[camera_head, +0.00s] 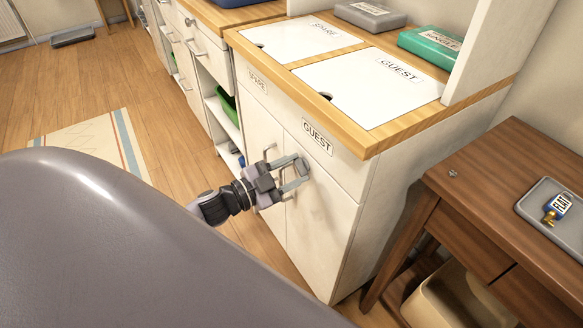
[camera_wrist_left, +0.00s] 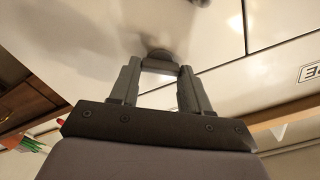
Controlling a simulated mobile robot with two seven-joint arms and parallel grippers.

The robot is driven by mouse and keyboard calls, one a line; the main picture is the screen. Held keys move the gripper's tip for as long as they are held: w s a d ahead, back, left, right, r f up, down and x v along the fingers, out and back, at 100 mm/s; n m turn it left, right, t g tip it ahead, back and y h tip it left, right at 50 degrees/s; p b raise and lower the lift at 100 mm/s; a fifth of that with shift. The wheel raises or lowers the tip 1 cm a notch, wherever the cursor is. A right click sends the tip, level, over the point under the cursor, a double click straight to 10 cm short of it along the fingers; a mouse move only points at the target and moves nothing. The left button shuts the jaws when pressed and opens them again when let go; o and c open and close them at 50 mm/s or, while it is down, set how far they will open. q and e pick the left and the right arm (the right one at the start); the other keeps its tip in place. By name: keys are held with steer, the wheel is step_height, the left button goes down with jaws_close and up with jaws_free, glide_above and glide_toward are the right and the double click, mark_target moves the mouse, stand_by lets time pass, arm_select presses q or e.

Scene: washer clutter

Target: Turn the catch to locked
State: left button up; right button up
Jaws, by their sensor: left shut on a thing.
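The catch (camera_head: 303,168) is a small grey piece on the front of the white cabinet's right door (camera_head: 322,215), below the GUEST label (camera_head: 317,137). My left gripper (camera_head: 296,171) reaches it from the left and is shut on it. The fingers hide part of the catch, and I cannot read which way it is turned. In the left wrist view the catch (camera_wrist_left: 159,54) shows as a dark rounded piece between the fingertips of my left gripper (camera_wrist_left: 160,70). My right gripper is in neither view.
A door handle (camera_head: 269,152) stands out just left of my gripper. White lids marked SPARE (camera_head: 300,38) and GUEST (camera_head: 375,85) lie on the cabinet top. At right, a brown table (camera_head: 470,205) holds a grey tray (camera_head: 535,205) with a tagged key (camera_head: 557,208).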

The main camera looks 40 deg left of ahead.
arm_select(q)
steer(key=m, duration=0.5)
steer(key=shift+f+m, duration=0.1)
steer(key=shift+m, duration=0.2)
steer(key=m+b, duration=0.1)
steer(key=m, duration=0.4)
steer(key=shift+m, duration=0.3)
steer(key=o, duration=1.1)
steer(key=shift+c, duration=0.2)
steer(key=v, duration=0.7)
steer(key=shift+s, duration=0.1)
